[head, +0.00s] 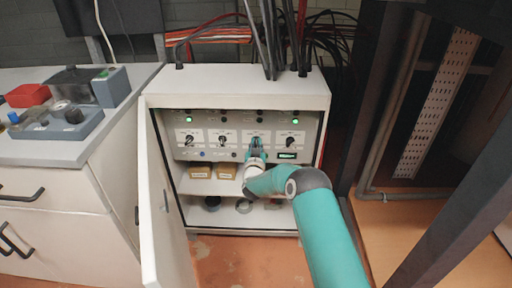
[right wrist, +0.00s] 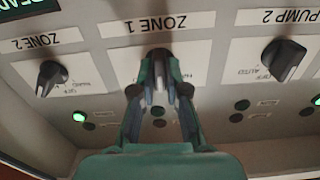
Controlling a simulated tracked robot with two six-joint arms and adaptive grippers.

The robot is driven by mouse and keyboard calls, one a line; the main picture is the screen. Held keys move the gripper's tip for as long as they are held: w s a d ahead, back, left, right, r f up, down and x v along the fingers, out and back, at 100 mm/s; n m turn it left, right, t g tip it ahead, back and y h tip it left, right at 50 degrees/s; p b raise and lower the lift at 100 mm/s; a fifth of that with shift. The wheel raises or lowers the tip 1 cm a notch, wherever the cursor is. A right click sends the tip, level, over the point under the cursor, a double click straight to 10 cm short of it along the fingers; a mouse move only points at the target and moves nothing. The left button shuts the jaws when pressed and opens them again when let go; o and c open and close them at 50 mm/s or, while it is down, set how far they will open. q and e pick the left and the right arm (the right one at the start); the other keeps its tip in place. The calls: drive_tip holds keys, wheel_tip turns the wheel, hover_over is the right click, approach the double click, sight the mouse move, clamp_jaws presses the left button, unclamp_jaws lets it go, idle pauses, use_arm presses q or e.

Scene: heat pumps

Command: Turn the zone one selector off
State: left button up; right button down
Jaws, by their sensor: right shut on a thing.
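The zone one selector (right wrist: 159,54) is a dark knob on a white plate labelled ZONE 1, in the middle of the right wrist view, which shows the panel upside down. My right gripper (right wrist: 160,86) is shut on this knob, with a finger on each side. The fingers cover much of the knob and its markings, so I cannot tell its exact setting. In the head view my right gripper (head: 256,148) reaches the third selector from the left on the cabinet's panel (head: 175,150). My left gripper is not in view.
The zone two selector (right wrist: 52,76) and pump two selector (right wrist: 285,59) flank the gripped knob closely. A green lamp (right wrist: 79,117) glows by zone two. The cabinet door (head: 164,205) stands open at left. Small boxes (head: 200,172) sit on the shelf below.

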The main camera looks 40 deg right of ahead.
drive_tip(key=shift+n, duration=0.3)
drive_tip(key=c, duration=1.2)
unclamp_jaws()
drive_tip(key=shift+a, duration=0.1)
drive_tip(key=v, duration=1.2)
